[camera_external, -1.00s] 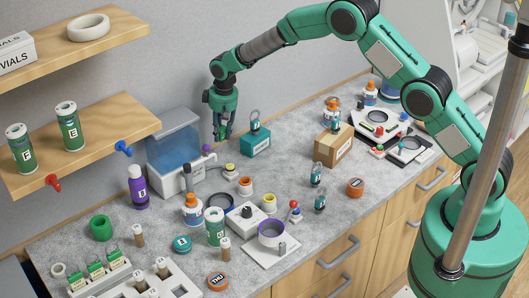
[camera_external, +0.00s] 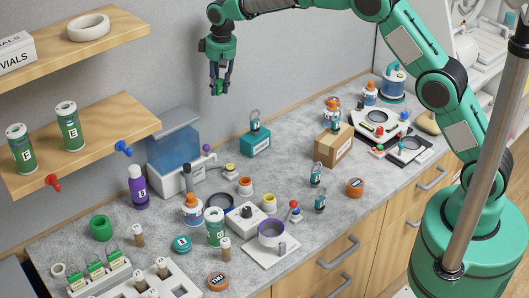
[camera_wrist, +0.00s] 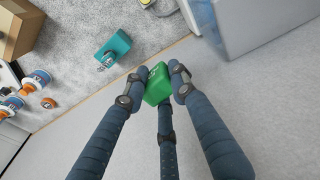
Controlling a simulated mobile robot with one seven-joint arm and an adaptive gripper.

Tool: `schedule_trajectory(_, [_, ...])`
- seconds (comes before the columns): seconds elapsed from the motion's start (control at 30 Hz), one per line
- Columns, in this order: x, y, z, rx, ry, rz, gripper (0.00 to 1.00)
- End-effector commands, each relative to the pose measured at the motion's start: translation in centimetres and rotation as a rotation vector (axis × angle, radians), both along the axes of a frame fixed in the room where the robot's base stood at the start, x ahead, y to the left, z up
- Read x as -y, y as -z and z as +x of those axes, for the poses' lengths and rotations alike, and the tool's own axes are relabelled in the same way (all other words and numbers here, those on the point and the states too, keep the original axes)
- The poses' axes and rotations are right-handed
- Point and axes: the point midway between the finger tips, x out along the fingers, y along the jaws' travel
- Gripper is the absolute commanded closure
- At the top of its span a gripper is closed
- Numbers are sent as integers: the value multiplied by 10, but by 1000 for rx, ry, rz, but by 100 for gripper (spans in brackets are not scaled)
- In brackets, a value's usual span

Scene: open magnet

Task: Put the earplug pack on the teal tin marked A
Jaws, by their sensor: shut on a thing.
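My gripper (camera_external: 217,88) is shut on a small green pack (camera_wrist: 158,84), which looks like the earplug pack. The gripper also shows in the wrist view (camera_wrist: 158,76), with the pack between its fingertips. It is high above the back of the counter, in front of the wall, and the pack touches nothing else that I can see. A round teal tin (camera_external: 182,243) lies flat at the front left of the counter, far below the gripper. Its top has a mark too small to read surely, and its top looks bare.
A teal box (camera_external: 256,143) with a small clipped bottle stands at the back, also seen in the wrist view (camera_wrist: 114,46). A blue clear container (camera_external: 173,150) stands left of it. Wooden shelves (camera_external: 85,140) jut out at left.

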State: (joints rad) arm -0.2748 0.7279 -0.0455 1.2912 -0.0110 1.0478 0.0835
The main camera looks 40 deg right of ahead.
Motion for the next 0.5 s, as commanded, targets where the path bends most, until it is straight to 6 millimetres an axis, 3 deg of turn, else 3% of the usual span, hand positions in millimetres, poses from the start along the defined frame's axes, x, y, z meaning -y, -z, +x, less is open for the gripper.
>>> schedule_trajectory(0.1, [0, -23, 0, 2, 0, 0, 88])
schedule_trajectory(0.37, [-53, -20, -22, -13, -69, -3, 88])
schedule_trajectory(0.5, [-91, -20, -41, -23, -123, -5, 88])
